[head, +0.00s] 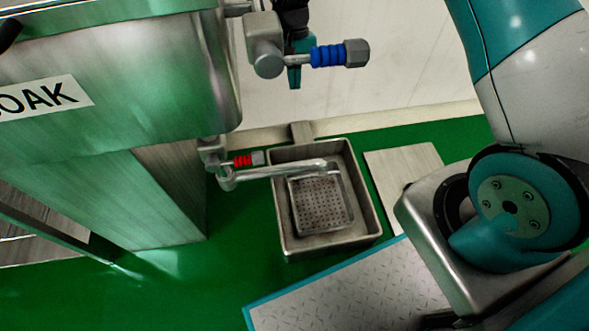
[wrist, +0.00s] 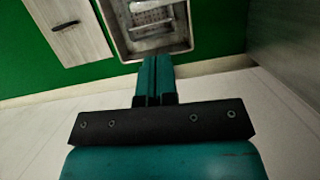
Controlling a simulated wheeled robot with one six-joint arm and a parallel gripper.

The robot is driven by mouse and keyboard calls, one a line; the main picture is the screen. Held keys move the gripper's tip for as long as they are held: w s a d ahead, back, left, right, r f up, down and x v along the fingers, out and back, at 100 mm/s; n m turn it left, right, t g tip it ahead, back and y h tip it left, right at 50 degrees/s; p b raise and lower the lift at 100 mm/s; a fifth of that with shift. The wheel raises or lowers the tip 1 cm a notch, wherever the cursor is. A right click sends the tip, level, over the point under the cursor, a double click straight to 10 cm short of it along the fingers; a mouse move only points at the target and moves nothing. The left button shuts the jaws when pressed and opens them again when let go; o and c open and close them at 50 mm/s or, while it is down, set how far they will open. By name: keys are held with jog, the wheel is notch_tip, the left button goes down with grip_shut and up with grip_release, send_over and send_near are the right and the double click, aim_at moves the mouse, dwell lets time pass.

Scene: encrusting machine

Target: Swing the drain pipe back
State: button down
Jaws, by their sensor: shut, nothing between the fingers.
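The drain pipe (head: 275,171) is a silver tube low on the tank's right side. It runs to the right from a joint beside a red-handled valve (head: 243,161), and its free end lies over the metal floor basin (head: 288,242). My gripper (head: 294,84) is high up, behind and beside the blue-handled valve (head: 328,56), well above the pipe and apart from it. In the wrist view its teal fingers (wrist: 157,66) are together and empty, with the basin (wrist: 128,47) beyond their tips.
The steel tank (head: 120,110) marked with a label ending "OAK" fills the left. A perforated strainer (head: 320,205) sits in the basin. A pale floor panel (head: 400,175) lies right of it. A wall stands behind; green floor is open in front.

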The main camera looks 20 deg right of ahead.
aim_at(276, 174)
jog(key=w+f+b, duration=0.4)
jog(key=f, duration=0.9)
jog(key=s+a+f+b, duration=0.1)
jog(key=s+f+b, duration=0.6)
jog(key=f, duration=0.3)
jog(key=shift+a+n, duration=0.25)
jog(key=shift+n, duration=0.15)
